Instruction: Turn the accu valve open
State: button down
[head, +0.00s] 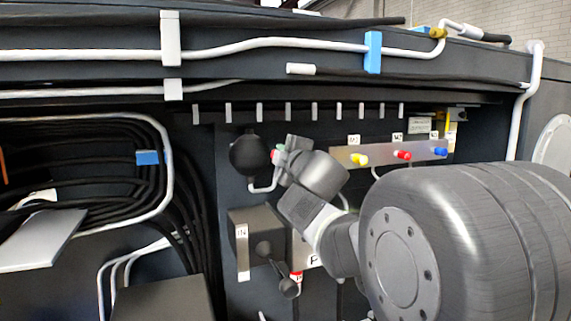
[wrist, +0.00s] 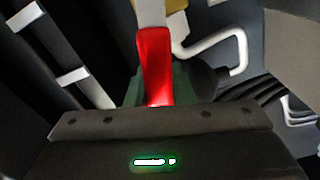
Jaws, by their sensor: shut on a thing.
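The accu valve has a red handle (wrist: 154,65) that shows in the wrist view, running up from the edge of my gripper (wrist: 156,100). A dark green part (wrist: 183,84) shows behind the handle. In the head view my gripper (head: 284,157) is up against the valve, just right of the black ball-shaped accumulator (head: 252,156). Only a small red and green bit of the valve (head: 276,156) shows there; the rest is hidden by my gripper. The gripper is shut on the red handle. Its fingertips are not clearly seen.
A metal plate (head: 338,155) with yellow, red and blue fittings lies right of my gripper. Black hoses (head: 95,165) fill the left bay. A white bent pipe (wrist: 240,45) passes near the valve.

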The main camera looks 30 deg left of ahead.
jog(key=shift+s+a+f+n+b, duration=0.1)
jog(key=shift+f+n+b, duration=1.2)
jog(key=shift+n+b, duration=0.3)
jog(key=c, duration=1.3)
grip_release()
jog(key=shift+o, duration=0.2)
jog(key=p+v, duration=0.2)
jog(key=v, duration=1.1)
jog(key=shift+s+d+p, duration=0.25)
jog(key=shift+s+p, duration=0.05)
jog(key=shift+p, duration=0.1)
jog(key=shift+w+a, duration=0.1)
